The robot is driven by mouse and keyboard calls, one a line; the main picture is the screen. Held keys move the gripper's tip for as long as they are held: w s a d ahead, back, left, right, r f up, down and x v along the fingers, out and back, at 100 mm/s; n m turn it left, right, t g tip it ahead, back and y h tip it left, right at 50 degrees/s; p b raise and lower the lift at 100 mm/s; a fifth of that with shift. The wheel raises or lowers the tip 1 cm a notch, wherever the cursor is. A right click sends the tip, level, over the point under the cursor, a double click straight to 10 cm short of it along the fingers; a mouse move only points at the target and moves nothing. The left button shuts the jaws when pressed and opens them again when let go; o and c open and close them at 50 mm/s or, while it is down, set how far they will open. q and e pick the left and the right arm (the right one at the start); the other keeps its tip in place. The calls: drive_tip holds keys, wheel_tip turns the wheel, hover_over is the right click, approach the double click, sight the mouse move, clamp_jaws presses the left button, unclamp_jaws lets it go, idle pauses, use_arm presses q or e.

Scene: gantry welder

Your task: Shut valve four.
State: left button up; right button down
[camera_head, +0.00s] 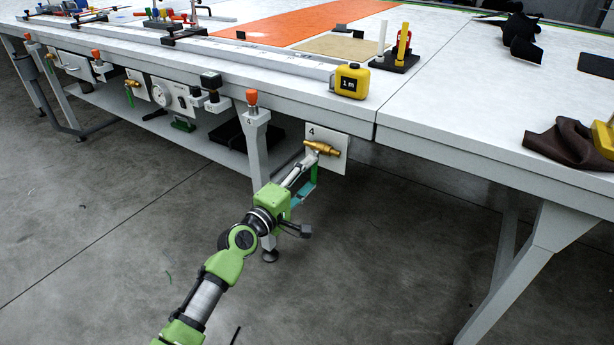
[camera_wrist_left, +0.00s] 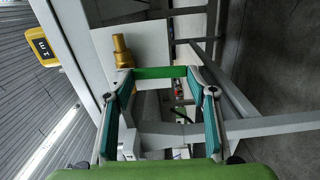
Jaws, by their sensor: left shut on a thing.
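Valve four (camera_head: 322,147) is a brass body on a white plate marked 4 (camera_head: 340,160), below the table's front edge. It also shows as a brass fitting in the left wrist view (camera_wrist_left: 122,50). My left gripper (camera_head: 310,170) reaches up from below to the valve. In the left wrist view its teal-padded fingers (camera_wrist_left: 160,84) stand at the two ends of the green lever, shut on it. The fingers partly hide the lever in the head view. My right gripper is in neither view.
A table leg with an orange-capped post (camera_head: 252,100) stands just left of the valve. A yellow tape measure (camera_head: 351,81) sits on the table edge above. Another valve with a green lever (camera_head: 130,95) is farther left. The floor in front is clear.

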use_arm(q)
drive_tip(key=o, duration=1.6)
drive_tip(key=v, duration=1.2)
